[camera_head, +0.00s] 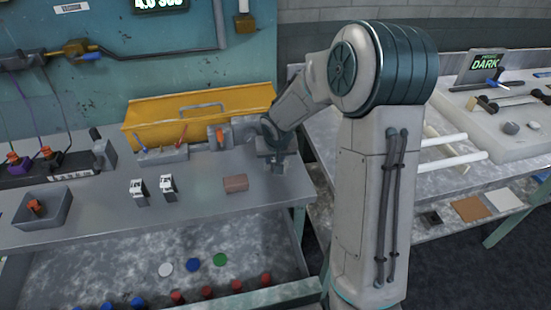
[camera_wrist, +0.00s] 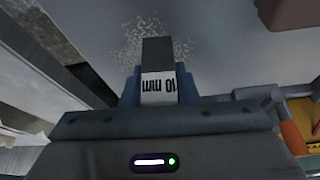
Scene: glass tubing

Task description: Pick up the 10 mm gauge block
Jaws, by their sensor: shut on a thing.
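The 10 mm gauge block (camera_wrist: 157,54) is a dark grey bar with a white label reading "10 mm", upside down in the wrist view. My gripper (camera_wrist: 158,80) has its blue fingers closed on both sides of the block. In the head view my gripper (camera_head: 277,158) points down over the right part of the grey workbench (camera_head: 200,212), close to its back. The block is small and dark there, and I cannot tell whether it touches the bench.
A brown block (camera_head: 235,183) lies just left of my gripper. Two small white-and-black items (camera_head: 138,187) stand further left. A yellow toolbox (camera_head: 195,108) and a holder with tools (camera_head: 160,154) are behind. A grey bin (camera_head: 42,210) sits at left. The bench front is clear.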

